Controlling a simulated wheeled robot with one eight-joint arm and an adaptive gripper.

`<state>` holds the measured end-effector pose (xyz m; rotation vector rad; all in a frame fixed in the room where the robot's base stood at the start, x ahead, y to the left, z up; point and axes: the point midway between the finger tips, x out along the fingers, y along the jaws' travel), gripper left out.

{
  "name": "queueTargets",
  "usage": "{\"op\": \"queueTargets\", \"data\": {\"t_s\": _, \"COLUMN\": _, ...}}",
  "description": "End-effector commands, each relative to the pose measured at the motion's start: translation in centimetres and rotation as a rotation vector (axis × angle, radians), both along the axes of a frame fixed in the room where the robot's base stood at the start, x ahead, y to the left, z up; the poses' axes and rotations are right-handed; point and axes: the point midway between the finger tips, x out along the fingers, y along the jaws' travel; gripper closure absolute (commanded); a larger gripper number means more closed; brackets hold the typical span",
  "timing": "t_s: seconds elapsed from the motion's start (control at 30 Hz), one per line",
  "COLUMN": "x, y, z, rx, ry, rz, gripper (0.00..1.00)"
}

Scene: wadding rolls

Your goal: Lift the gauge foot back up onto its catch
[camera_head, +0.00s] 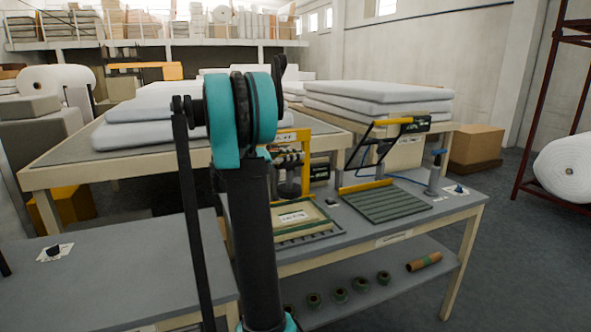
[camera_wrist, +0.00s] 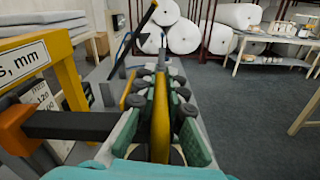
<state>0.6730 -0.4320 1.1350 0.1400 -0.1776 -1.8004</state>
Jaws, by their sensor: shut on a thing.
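The thickness gauge has a yellow frame (camera_head: 305,150), partly hidden behind my arm in the head view. In the wrist view the frame (camera_wrist: 70,85) fills the left side, with a white label ending in "mm". An orange block (camera_wrist: 18,128) and a dark bar (camera_wrist: 75,125) reach from it toward my gripper. My gripper (camera_wrist: 160,90) has its green-padded fingers on both sides of a yellow bar (camera_wrist: 160,125), shut on it. It looks like part of the gauge foot. The bar's lower end and the catch cannot be made out.
On the bench, a green slatted board (camera_head: 385,203) lies under a raised yellow-handled lever (camera_head: 395,122). A blue-handled tool (camera_head: 436,165) stands to its right. A labelled pad (camera_head: 298,218) lies by the gauge. White wadding (camera_head: 375,92) is stacked behind.

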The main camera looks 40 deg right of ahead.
Motion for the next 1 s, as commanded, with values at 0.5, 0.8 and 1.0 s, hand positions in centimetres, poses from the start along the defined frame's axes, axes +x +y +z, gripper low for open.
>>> {"op": "queueTargets", "data": {"t_s": 0.5, "x": 0.07, "y": 0.02, "z": 1.32, "rx": -0.005, "ry": 0.001, "rz": 0.002, "gripper": 0.80}}
{"op": "queueTargets", "data": {"t_s": 0.8, "x": 0.00, "y": 0.02, "z": 1.15, "rx": -0.002, "ry": 0.001, "rz": 0.001, "gripper": 0.68}}
{"op": "queueTargets", "data": {"t_s": 1.0, "x": 0.23, "y": 0.74, "z": 1.10, "rx": -0.001, "ry": 0.000, "rz": 0.003, "gripper": 0.68}}
